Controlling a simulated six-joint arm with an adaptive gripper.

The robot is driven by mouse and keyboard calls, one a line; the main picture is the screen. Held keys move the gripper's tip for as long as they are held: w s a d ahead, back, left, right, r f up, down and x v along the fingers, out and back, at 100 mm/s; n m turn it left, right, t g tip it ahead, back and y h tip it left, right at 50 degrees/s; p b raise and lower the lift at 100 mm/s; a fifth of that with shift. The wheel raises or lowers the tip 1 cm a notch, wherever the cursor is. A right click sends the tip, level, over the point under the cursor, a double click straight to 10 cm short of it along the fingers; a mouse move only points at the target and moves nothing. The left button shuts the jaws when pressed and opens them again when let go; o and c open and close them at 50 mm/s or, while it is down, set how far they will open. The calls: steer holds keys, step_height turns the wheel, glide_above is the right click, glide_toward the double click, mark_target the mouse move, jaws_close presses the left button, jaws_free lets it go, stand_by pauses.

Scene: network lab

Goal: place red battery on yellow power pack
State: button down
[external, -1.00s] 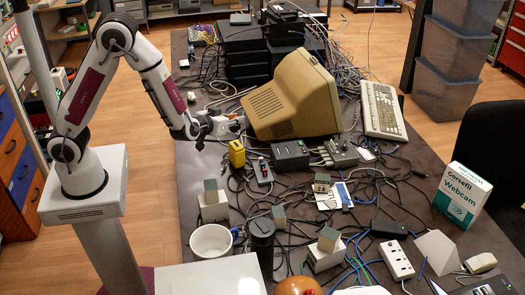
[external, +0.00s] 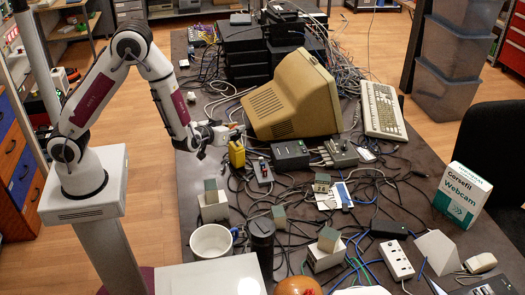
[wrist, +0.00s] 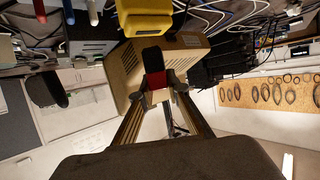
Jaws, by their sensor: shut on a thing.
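The yellow power pack (external: 237,153) stands upright on the dark table, left of the beige monitor. It also shows at the top of the wrist view (wrist: 145,20). My gripper (external: 230,130) is in the air just above and slightly left of the pack. In the wrist view, my gripper (wrist: 157,98) is shut on the red battery (wrist: 154,82), which shows a red body with a black end. The battery appears apart from the pack.
The beige monitor (external: 290,97) stands close to the right of my gripper. A dark switch box (external: 290,154), a small device with red buttons (external: 262,170) and many cables lie around the pack. A white mug (external: 211,241) and black cylinder (external: 261,237) stand nearer the front.

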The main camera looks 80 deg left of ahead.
steer(key=shift+f, duration=0.95)
steer(key=shift+f, duration=0.15)
steer(key=c, duration=2)
jaws_free()
steer(key=shift+o, duration=0.2)
steer(key=shift+s+d+r, duration=0.1)
steer(key=shift+r, duration=0.1)
steer(key=shift+s+d+r, duration=0.3)
steer(key=shift+s+d, duration=0.15)
steer(key=shift+d, duration=0.05)
steer(key=v, duration=1)
steer(key=shift+s, duration=0.1)
steer(key=shift+d, duration=0.1)
